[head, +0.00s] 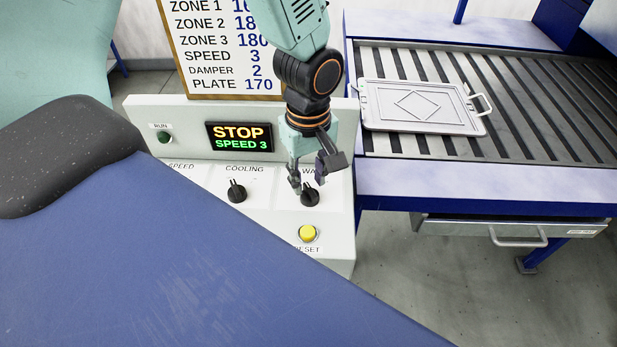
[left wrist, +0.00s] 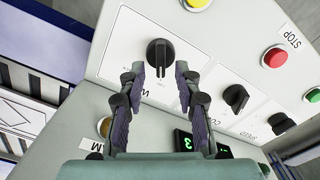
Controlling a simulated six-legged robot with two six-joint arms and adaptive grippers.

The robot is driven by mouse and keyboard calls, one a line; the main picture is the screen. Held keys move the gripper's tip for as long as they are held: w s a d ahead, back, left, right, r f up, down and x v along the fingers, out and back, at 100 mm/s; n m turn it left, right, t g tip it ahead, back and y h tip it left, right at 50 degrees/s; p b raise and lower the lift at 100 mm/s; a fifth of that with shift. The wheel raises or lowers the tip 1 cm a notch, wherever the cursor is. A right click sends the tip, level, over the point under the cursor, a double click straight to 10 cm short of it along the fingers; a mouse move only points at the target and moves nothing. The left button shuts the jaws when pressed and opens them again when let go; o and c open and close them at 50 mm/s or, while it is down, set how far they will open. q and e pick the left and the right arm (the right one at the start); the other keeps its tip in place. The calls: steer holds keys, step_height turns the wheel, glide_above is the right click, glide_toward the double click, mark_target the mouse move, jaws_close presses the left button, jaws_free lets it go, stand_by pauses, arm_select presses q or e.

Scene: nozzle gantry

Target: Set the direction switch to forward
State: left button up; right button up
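The direction switch (head: 310,196), a black rotary knob under a partly hidden label reading "WA", is at the right end of the grey control panel. It also shows in the left wrist view (left wrist: 160,53), just beyond the fingertips. My left gripper (head: 308,181) is over this knob. In the left wrist view my left gripper (left wrist: 160,72) is open, with one finger on each side of the knob's near edge and nothing held. Whether the fingers touch the panel or knob cannot be told. The knob's exact setting is unclear. My right gripper is not in view.
The panel display (head: 239,137) reads STOP, SPEED 3. A cooling knob (head: 237,191), yellow reset button (head: 307,233) and green run button (head: 164,137) are nearby. A red stop button (left wrist: 275,57) shows too. A slatted conveyor (head: 500,75) carrying a metal plate (head: 420,106) stands right.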

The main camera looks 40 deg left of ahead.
mark_target(308, 187)
arm_select(q)
step_height(308, 187, up, 11)
stand_by(0.3)
steer(key=shift+s+f, duration=0.1)
steer(key=shift+f, duration=0.05)
stand_by(0.5)
